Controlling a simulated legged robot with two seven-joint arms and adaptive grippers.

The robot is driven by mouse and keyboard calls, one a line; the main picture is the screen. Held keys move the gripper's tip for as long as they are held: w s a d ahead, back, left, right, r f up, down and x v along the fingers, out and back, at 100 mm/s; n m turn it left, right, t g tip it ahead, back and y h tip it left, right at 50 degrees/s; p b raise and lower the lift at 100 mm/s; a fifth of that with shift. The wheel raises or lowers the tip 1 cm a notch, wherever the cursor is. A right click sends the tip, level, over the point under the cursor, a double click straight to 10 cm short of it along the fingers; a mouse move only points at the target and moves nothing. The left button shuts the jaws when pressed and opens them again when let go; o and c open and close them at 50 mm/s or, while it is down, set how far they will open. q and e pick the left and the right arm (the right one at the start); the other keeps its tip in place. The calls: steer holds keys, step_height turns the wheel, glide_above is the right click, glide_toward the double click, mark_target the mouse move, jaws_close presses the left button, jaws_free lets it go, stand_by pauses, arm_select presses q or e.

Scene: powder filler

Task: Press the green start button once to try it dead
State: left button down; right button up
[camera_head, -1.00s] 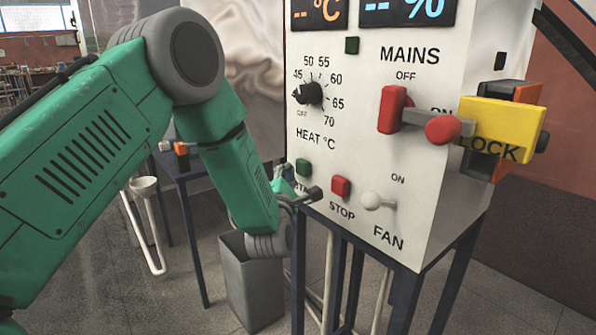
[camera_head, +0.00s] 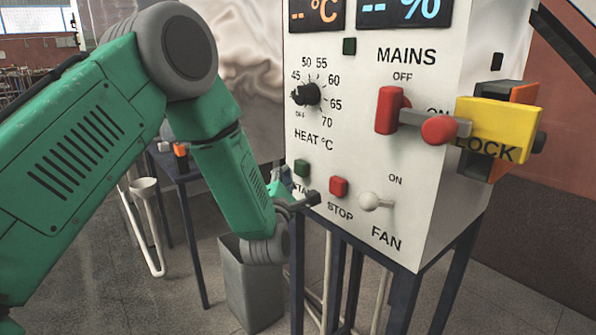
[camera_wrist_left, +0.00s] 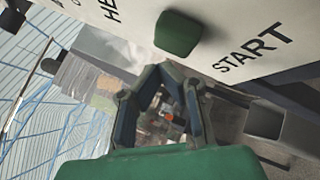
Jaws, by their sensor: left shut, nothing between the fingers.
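The green start button (camera_head: 301,167) is on the white panel's lower left, above the START lettering, which is partly covered in the head view. It shows large in the left wrist view (camera_wrist_left: 177,33), just beyond the fingertips, with a gap in the picture. My left gripper (camera_head: 312,198) is shut and empty, with its tip below and slightly right of the button. Its closed fingers (camera_wrist_left: 160,70) show in the wrist view. Whether the tip touches the panel I cannot tell. My right gripper is not in view.
The red STOP button (camera_head: 338,187) and white FAN switch (camera_head: 370,201) are right of the tip. A grey bin (camera_head: 252,285) stands below. The heat knob (camera_head: 306,94) is above.

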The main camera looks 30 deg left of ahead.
arm_select(q)
steer(key=shift+s+d, duration=0.1)
steer(key=shift+s, duration=0.1)
steer(key=shift+s+a, duration=0.35)
steer(key=shift+s, duration=0.4)
steer(key=shift+s+a, duration=0.3)
steer(key=shift+s, duration=0.5)
steer(key=shift+s+a, duration=0.35)
steer(key=shift+s, duration=0.4)
